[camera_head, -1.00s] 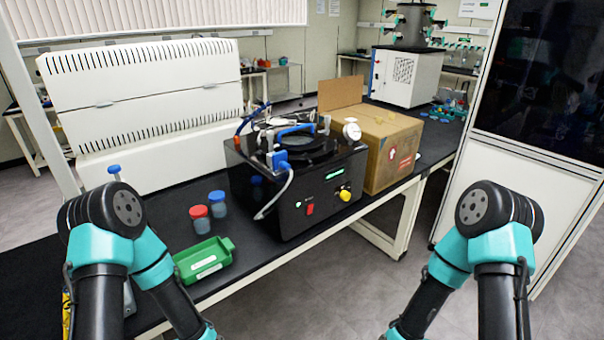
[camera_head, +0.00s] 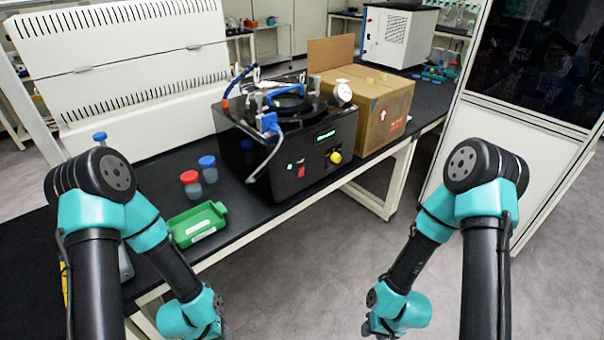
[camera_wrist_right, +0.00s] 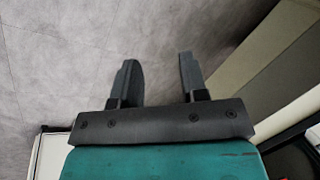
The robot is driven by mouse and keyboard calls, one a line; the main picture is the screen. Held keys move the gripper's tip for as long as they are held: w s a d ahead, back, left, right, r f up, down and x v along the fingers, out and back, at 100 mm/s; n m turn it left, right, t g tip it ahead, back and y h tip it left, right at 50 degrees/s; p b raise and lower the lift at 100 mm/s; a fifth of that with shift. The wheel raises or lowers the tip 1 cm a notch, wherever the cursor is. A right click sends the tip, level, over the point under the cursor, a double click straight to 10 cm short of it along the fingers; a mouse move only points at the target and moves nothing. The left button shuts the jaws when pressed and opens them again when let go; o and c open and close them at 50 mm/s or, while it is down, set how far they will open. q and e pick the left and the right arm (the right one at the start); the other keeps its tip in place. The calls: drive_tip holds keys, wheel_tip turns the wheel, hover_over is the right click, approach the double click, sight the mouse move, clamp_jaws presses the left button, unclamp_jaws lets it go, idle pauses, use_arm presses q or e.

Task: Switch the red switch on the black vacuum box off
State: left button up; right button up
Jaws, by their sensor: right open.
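The black vacuum box (camera_head: 318,164) stands on the bench in the middle of the head view. Its red switch (camera_head: 301,171) is low on the front face, beside a small green light and left of a yellow knob (camera_head: 335,157). The switch is too small to tell its rocker position. My right gripper is open and empty in the right wrist view (camera_wrist_right: 158,62), over grey floor. In the head view my right wrist is low, right of the box and well apart from it. My left wrist is at the bottom edge; its fingers are not clear.
A cardboard box (camera_head: 384,115) stands right of the vacuum box. A green tray (camera_head: 197,224), a red-capped (camera_head: 191,184) and a blue-capped container (camera_head: 208,169) are to its left. A white panelled unit (camera_head: 130,70) is behind. The floor before the bench is clear.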

drive_tip(key=shift+w, duration=0.5)
drive_tip(key=c, duration=0.3)
drive_tip(key=w+n+t, duration=0.1)
drive_tip(key=w, duration=0.2)
drive_tip(key=w+n+t, duration=0.1)
drive_tip(key=w+n, duration=0.1)
drive_tip(key=w, duration=0.1)
drive_tip(key=w+n+t, duration=0.1)
drive_tip(key=w+n, duration=0.1)
drive_tip(key=w, duration=0.1)
drive_tip(key=shift+a+r+t, duration=0.35)
drive_tip(key=shift+r+t, duration=0.05)
clamp_jaws()
drive_tip(key=w+a+r+n+t+y, duration=0.4)
drive_tip(key=w+r+n+t, duration=0.1)
drive_tip(key=w+r+n, duration=0.5)
drive_tip(key=w+a+r+n+t+y, duration=0.4)
drive_tip(key=w+r+n+t, duration=0.1)
drive_tip(key=w+r+n, duration=0.5)
drive_tip(key=w+n, duration=0.2)
drive_tip(key=w, duration=0.2)
drive_tip(key=shift+w+r+t, duration=0.2)
drive_tip(key=shift+w+t, duration=0.1)
drive_tip(key=shift+w, duration=0.05)
